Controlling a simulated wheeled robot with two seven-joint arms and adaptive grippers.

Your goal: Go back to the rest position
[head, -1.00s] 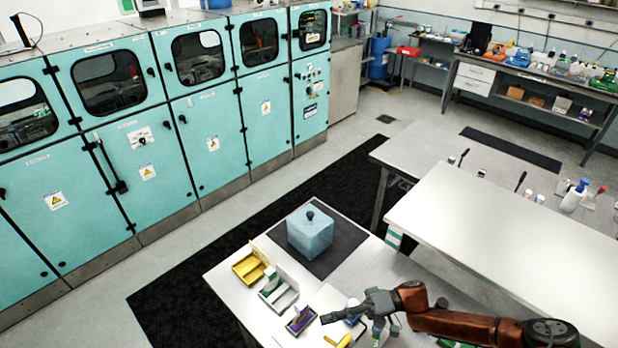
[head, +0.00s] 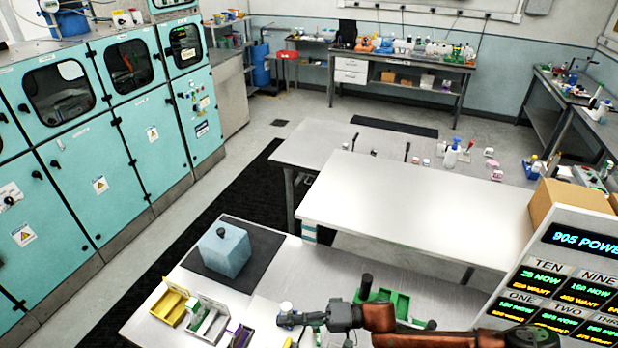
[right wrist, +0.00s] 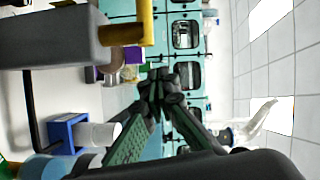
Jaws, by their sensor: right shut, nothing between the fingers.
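My right gripper (head: 290,319) reaches in from the lower right over the near metal table. Its fingers are together with nothing between them, and they point left. In the right wrist view its dark fingers (right wrist: 160,88) meet in the middle of the picture. In the head view a white-capped item (head: 286,307) shows right at the fingertips; I cannot tell whether they touch. My left gripper is not in view.
A pale blue box (head: 224,253) stands on a dark mat (head: 262,243). Yellow (head: 170,306), grey (head: 208,322) and purple (head: 240,338) holders lie left of my gripper. A green tray (head: 398,302) is behind my arm. A display panel (head: 570,280) stands at the right.

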